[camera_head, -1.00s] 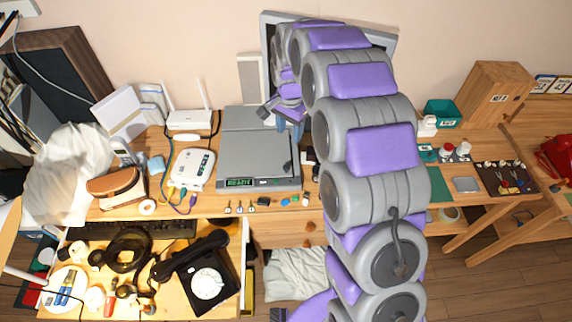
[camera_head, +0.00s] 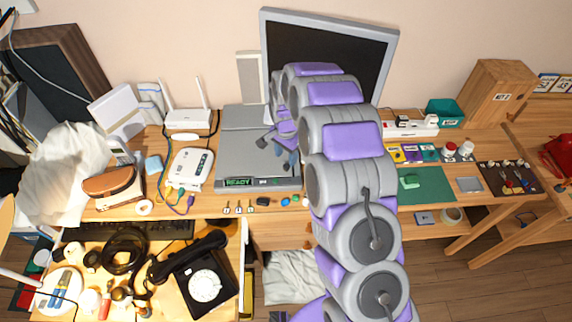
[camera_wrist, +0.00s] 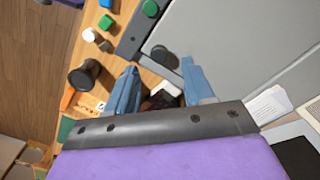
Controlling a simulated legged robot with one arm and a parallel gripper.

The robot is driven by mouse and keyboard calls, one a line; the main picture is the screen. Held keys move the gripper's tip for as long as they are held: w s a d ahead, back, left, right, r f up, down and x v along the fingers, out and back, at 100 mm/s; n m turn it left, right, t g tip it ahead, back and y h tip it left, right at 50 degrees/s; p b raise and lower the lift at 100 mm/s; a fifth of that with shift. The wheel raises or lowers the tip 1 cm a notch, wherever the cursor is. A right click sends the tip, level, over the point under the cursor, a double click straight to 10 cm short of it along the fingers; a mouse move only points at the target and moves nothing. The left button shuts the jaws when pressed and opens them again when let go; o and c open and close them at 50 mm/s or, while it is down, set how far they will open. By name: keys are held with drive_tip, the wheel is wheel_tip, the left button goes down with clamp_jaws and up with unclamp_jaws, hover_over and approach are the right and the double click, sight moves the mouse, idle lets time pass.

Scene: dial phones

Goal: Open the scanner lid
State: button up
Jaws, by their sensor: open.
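The grey scanner (camera_head: 235,155) lies flat on the wooden desk with its lid down; a green READY display (camera_head: 238,182) shows on its front edge. My gripper (camera_head: 285,155) is over the right part of the lid, its blue fingers apart and pointing down. In the wrist view the open gripper (camera_wrist: 160,84) has a dark round knob (camera_wrist: 164,57) beside the scanner's edge, just beyond and between the fingertips. The scanner's pale grey lid (camera_wrist: 235,45) fills the upper right there. I cannot tell whether the fingers touch the knob.
A monitor (camera_head: 325,50) stands behind the scanner, and a white router (camera_head: 193,168) sits to its left. Small coloured parts (camera_head: 285,201) lie along the desk's front edge. An open drawer holds a black dial phone (camera_head: 205,283). My arm covers the desk right of the scanner.

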sight(286, 166)
wheel_tip(286, 166, down, 5)
drive_tip(key=shift+r+b, duration=0.1)
drive_tip(key=shift+b, duration=0.25)
clamp_jaws()
idle(0.4)
